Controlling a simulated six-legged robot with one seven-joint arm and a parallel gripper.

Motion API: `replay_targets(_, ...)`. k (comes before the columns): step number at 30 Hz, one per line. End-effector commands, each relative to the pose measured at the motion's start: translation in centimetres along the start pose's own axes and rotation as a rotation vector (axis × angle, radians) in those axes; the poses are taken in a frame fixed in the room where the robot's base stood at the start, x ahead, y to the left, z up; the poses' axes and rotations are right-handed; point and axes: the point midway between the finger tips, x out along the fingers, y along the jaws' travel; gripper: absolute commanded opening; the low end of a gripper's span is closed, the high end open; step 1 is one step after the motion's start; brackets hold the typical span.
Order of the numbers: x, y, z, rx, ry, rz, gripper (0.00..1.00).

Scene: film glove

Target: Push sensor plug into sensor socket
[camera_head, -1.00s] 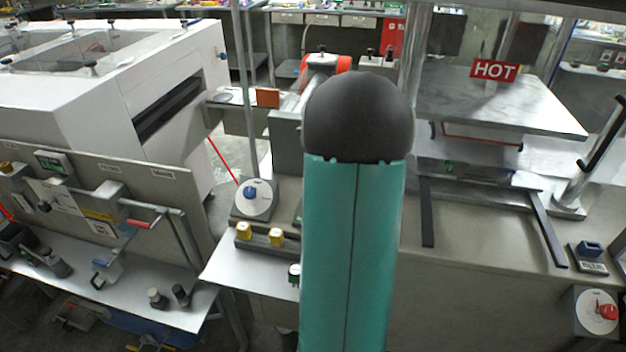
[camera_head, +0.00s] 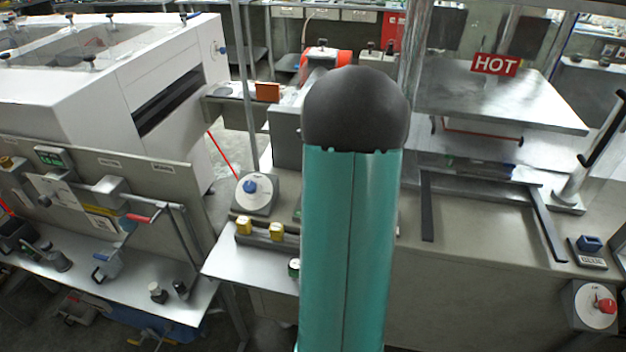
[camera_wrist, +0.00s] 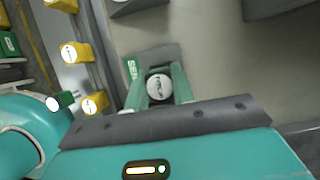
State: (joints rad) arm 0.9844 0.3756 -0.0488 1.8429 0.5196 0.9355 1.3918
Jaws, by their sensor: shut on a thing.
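In the wrist view my gripper (camera_wrist: 159,98) has its two green fingers on either side of a round, pale-topped piece with small dark lettering, which I take to be the sensor plug (camera_wrist: 158,86). The fingers are shut on it. Just beyond it is a dark grey block (camera_wrist: 158,54) with a green label (camera_wrist: 131,67) starting "SE", apparently the sensor socket. The plug overlaps this block in the picture; I cannot tell whether it is seated or how deep. In the head view my teal arm hides the gripper and plug.
Yellow-capped pieces (camera_wrist: 75,52) stand in a rail left of the gripper; a green cylinder with a white top (camera_wrist: 60,101) is near my arm. In the head view, a dial box (camera_head: 256,194) stands behind the rail. The press marked HOT (camera_head: 510,95) is at right.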

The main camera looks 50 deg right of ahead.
Motion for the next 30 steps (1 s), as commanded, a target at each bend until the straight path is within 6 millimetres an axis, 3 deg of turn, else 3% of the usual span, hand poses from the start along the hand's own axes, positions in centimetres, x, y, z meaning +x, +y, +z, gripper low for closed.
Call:
replay_targets(8, 0.6, 0.0, -0.2, -0.001, 0.000, 0.001, 0.01)
replay_targets(9, 0.6, 0.0, -0.2, -0.001, 0.000, 0.000, 0.26)
replay_targets(13, 0.6, 0.0, -0.2, -0.001, 0.000, 0.000, 0.50)
replay_targets(23, 0.3, 0.0, -0.2, -0.001, 0.000, -0.001, 0.50)
replay_targets(30, -3.0, -0.1, -0.2, -0.002, 0.000, -0.004, 0.50)
